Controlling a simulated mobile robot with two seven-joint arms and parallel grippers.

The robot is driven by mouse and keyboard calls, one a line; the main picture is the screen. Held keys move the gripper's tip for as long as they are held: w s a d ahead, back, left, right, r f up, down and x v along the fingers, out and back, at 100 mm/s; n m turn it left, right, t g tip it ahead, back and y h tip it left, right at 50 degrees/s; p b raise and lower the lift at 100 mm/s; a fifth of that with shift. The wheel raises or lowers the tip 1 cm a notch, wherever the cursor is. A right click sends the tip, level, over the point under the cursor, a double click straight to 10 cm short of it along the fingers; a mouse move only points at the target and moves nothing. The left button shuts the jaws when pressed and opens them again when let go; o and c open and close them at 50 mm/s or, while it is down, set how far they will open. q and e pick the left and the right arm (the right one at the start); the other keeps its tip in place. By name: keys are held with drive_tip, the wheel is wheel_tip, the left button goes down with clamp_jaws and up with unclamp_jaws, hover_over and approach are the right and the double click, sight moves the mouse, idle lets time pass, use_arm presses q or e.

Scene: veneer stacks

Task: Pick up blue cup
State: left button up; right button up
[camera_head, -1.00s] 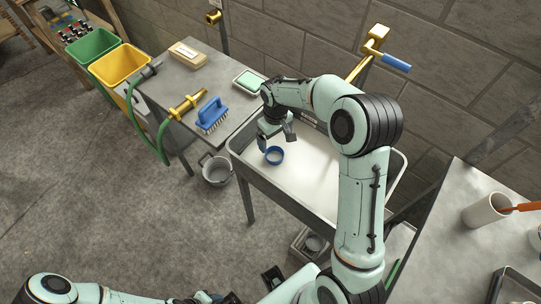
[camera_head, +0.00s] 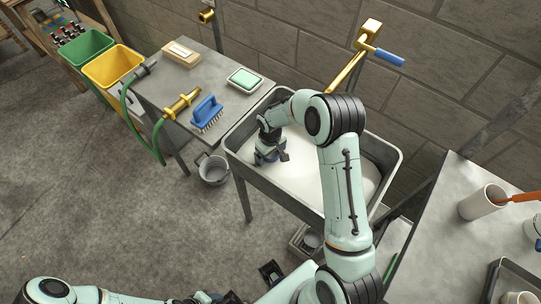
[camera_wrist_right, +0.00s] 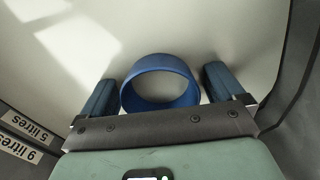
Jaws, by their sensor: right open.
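The blue cup (camera_wrist_right: 160,63) shows in the right wrist view as a round blue ring with its open mouth facing the camera. It stands on the pale floor of the sink (camera_head: 300,180). My right gripper (camera_wrist_right: 162,88) is open, with one finger on each side of the cup and a narrow gap showing beside it. In the head view, my right gripper (camera_head: 270,158) is low in the left part of the sink and mostly hides the cup. My left arm is at the bottom edge of the head view; its finger state is unclear.
The sink walls stand close around my right gripper. A brass tap with a blue handle (camera_head: 389,57) rises behind.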

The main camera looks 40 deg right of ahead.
drive_tip(key=c, duration=1.1)
drive_tip(key=shift+r, duration=0.1)
